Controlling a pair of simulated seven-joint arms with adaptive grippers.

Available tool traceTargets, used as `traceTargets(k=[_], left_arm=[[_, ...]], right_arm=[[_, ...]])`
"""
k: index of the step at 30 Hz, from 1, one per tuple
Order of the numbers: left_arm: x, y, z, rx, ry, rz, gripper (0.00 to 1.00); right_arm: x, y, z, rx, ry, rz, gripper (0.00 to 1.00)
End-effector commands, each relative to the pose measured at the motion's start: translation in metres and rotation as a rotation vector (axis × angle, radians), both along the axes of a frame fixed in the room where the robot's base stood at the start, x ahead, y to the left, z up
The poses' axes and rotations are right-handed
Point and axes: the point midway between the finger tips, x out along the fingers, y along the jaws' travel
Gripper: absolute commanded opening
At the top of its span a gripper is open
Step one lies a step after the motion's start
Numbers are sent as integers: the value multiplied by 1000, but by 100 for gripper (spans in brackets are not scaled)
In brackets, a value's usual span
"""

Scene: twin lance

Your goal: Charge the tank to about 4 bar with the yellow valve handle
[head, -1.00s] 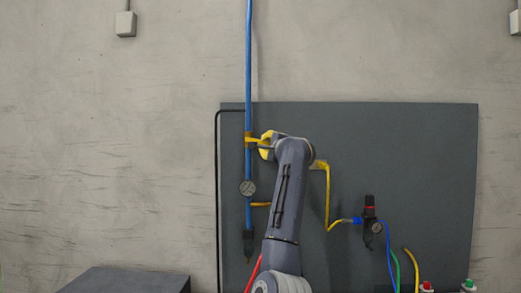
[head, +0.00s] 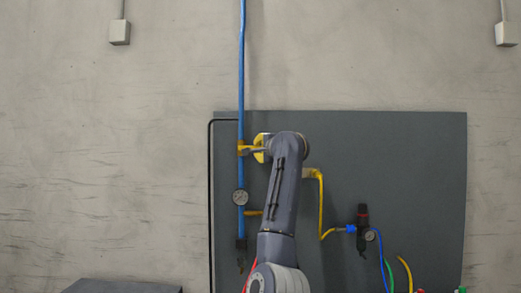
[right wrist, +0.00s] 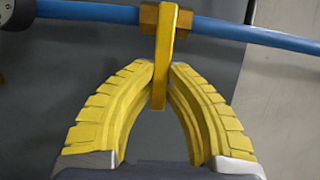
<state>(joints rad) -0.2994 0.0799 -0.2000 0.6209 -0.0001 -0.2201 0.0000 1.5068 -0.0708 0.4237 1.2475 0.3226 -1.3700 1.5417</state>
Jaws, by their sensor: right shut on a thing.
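The yellow valve handle (right wrist: 165,50) sits on a brass-coloured valve body (right wrist: 149,18) on the blue pipe (right wrist: 240,32). My right gripper (right wrist: 161,78) has yellow ridged fingers, and their tips are closed on the two sides of the handle. In the head view my right gripper (head: 262,148) is at the valve handle (head: 246,149), beside the upright blue pipe (head: 241,80). A round gauge (head: 240,197) sits on the pipe below the valve; its needle is too small to read. The tank cannot be made out. My left gripper is not in view.
A dark grey board (head: 410,150) carries the fittings. A yellow pipe (head: 321,200) runs to a regulator with a red knob (head: 363,210) and blue, green and yellow hoses below. A black line (head: 209,200) runs down the left edge. A dark box top (head: 120,287) is at lower left.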

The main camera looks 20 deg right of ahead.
Motion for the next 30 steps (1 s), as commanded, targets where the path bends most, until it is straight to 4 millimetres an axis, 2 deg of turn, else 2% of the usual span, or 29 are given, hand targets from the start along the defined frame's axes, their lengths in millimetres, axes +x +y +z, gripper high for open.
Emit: traceTargets(k=[1, 7, 15, 20, 30], left_arm=[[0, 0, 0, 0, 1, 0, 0], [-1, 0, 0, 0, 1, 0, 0], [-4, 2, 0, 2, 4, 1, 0], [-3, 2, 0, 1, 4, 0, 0], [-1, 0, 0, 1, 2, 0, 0]], right_arm=[[0, 0, 2, 2, -4, 0, 15], [0, 0, 2, 2, -3, 0, 38], [-1, 0, 1, 2, -3, 0, 38], [-8, 1, 1, 2, -4, 1, 38], [-55, 2, 3, 3, -7, 1, 38]])
